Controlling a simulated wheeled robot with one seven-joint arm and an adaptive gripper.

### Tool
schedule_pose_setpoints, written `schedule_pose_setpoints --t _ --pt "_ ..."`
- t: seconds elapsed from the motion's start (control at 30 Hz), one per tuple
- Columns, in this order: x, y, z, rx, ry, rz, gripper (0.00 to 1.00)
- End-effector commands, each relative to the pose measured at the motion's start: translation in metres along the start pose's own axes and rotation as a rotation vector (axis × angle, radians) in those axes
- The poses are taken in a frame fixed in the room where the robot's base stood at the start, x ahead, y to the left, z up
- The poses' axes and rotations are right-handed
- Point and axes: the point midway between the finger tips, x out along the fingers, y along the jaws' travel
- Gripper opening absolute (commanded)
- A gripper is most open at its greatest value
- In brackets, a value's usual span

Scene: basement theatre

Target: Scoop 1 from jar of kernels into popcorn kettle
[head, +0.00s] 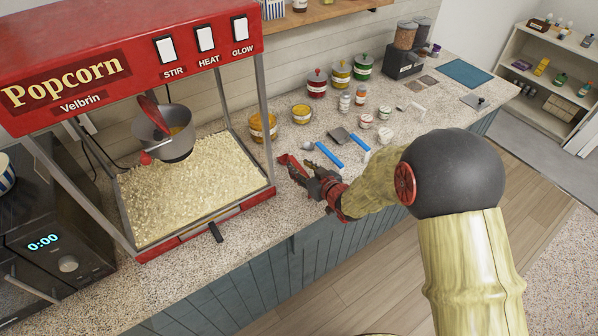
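The popcorn kettle (176,150), a metal pot with a red lid part raised, hangs inside the red popcorn machine (130,62). Something yellow-orange shows in it. Two jars with yellow-orange contents stand on the counter right of the machine: a larger one (263,128) and a smaller one (301,114). Which holds kernels is unclear. A small scoop with a blue handle (329,155) lies near a wider blue-handled scoop (358,142). My gripper (294,163), red and black, appears open and empty above the counter, in front of the jars and left of the small scoop's handle.
Popped popcorn (190,192) fills the machine's floor. Red, yellow and green lidded canisters (340,74) and several small jars stand behind the scoops. A black appliance (50,235) stands left. The counter's front edge (330,216) lies below my gripper.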

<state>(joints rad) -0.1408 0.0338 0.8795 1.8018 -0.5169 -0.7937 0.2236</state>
Motion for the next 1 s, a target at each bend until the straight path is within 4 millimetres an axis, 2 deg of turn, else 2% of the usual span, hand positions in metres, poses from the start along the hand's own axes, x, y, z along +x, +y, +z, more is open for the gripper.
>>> schedule_pose_setpoints --t 0.1,0.2,0.47,1.0 --pt "0.017 0.0 0.003 0.0 -0.001 -0.001 0.36" --pt "0.023 0.0 0.002 -0.001 -0.001 0.0 0.36" --pt "0.025 0.001 0.0 0.0 -0.001 0.001 0.36" --pt "0.024 0.001 0.001 0.0 -0.001 0.001 0.05"
